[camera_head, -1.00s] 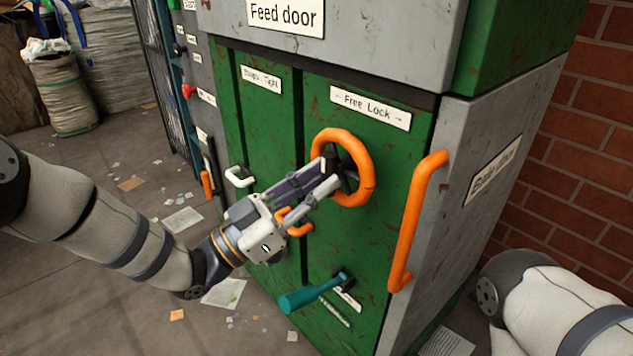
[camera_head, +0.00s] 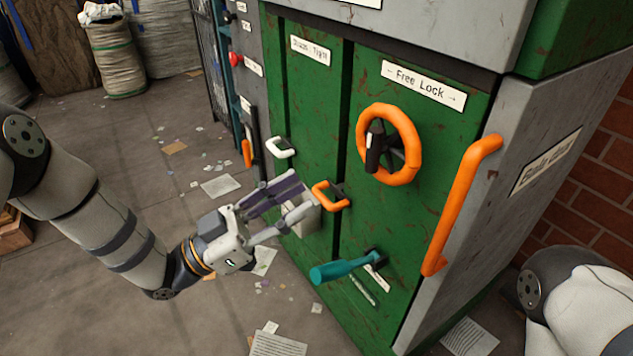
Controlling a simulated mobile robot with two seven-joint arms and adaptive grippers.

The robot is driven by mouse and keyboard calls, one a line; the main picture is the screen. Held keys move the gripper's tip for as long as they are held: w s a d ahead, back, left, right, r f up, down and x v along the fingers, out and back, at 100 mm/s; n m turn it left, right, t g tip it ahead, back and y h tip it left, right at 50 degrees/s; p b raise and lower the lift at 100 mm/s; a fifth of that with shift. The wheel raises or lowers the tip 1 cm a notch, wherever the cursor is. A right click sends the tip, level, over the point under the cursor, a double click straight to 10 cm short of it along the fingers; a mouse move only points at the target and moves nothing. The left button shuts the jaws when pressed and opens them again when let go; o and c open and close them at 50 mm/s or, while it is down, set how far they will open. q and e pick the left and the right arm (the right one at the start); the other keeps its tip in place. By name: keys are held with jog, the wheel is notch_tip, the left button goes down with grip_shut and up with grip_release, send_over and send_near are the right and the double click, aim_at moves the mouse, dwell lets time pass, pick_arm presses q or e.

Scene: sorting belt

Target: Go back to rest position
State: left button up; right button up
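My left gripper (camera_head: 296,200) hangs in front of the green doors, left of and below the orange wheel (camera_head: 414,150). It is clear of the wheel. Its fingers look spread, with nothing seen between them. An orange handle (camera_head: 324,196) shows close to the fingertips; I cannot tell the gap in depth. Of my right arm (camera_head: 580,295) only a white and dark link shows at the lower right; its gripper is out of view.
The green cabinet (camera_head: 308,90) has a white handle (camera_head: 281,148), a teal lever (camera_head: 343,268) and a long orange bar (camera_head: 462,205) sticking out. A brick wall (camera_head: 600,190) stands at the right. Open floor (camera_head: 90,300) with scattered papers lies at the left. Sacks (camera_head: 116,55) stand behind.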

dwell(0.4)
pick_arm(q)
jog(key=s+a+f+n+g+y+p, duration=0.1)
jog(key=s+a+f+n+y+p, duration=0.15)
jog(key=s+f+n+y, duration=0.5)
jog(key=s+a+f+n+g+y+p, duration=0.1)
jog(key=s+f+n+y+p, duration=0.25)
jog(key=f, duration=0.65)
jog(key=s+a+g+y, duration=0.3)
jog(key=s+a, duration=0.1)
jog(key=s, duration=0.6)
jog(key=s+a+n+g+y+p, duration=0.1)
jog(key=s+a+g+y, duration=0.2)
jog(key=s, duration=0.7)
jog(key=s+a+f+n+g+y+p, duration=0.1)
jog(key=s+a+g+y, duration=0.2)
jog(key=s, duration=0.7)
jog(key=shift+s+a+g, duration=0.35)
jog(key=shift+a+g, duration=0.35)
jog(key=shift+a, duration=0.25)
pick_arm(e)
jog(key=w+r+t, duration=0.3)
jog(key=w+r, duration=0.5)
jog(key=r, duration=0.1)
pick_arm(q)
jog(key=shift+w, duration=0.1)
jog(key=shift+c, duration=0.5)
pick_arm(e)
jog(key=shift+r, duration=0.1)
